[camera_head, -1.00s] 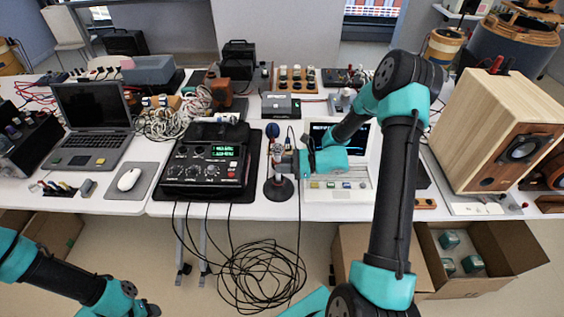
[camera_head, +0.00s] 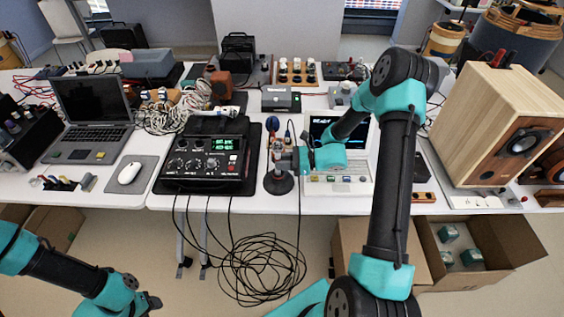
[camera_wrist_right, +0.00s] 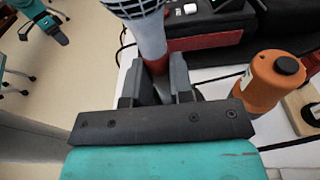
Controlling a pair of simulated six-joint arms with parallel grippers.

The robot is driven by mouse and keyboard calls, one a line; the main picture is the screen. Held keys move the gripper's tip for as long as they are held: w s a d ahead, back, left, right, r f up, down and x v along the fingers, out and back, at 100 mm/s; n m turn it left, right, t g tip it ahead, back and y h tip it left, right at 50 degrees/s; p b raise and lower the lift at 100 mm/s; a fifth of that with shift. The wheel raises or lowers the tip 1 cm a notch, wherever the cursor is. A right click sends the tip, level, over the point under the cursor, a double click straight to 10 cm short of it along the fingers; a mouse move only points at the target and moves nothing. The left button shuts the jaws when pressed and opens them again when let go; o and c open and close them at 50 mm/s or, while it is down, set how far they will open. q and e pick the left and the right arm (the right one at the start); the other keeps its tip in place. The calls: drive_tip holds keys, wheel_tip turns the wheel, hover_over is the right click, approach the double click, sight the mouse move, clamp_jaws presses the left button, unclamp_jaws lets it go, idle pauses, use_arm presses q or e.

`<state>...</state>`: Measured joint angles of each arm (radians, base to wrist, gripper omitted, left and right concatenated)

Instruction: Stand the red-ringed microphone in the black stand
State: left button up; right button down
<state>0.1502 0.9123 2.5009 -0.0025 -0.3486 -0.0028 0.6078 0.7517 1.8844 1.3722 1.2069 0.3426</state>
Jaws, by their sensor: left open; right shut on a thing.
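The microphone (camera_head: 272,125) has a dark blue head and stands roughly upright in the head view. In the right wrist view its mesh head, grey body (camera_wrist_right: 150,38) and red ring show. My right gripper (camera_head: 280,160) is shut around its body from the right; its fingers (camera_wrist_right: 158,88) show in the wrist view. The black stand (camera_head: 278,184), with a round base, is directly below the microphone near the table's front edge. I cannot tell whether the microphone's lower end is inside the stand. My left gripper (camera_head: 148,302) is open and empty, low at the left, away from the table.
A black mixer (camera_head: 205,160) is close left of the stand. A pale instrument with a screen (camera_head: 338,183) is close right, behind my right arm. An orange bottle-like object (camera_wrist_right: 268,85) shows beside my right gripper. Cables (camera_head: 262,268) hang below the table edge.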

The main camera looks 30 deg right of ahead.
drive_tip(key=shift+f, duration=0.55)
idle(0.9)
drive_tip(key=c, duration=0.9)
unclamp_jaws()
drive_tip(key=v, duration=1.7)
drive_tip(key=shift+s+d, duration=0.15)
drive_tip(key=shift+d, duration=0.05)
drive_tip(key=shift+a+f, duration=0.1)
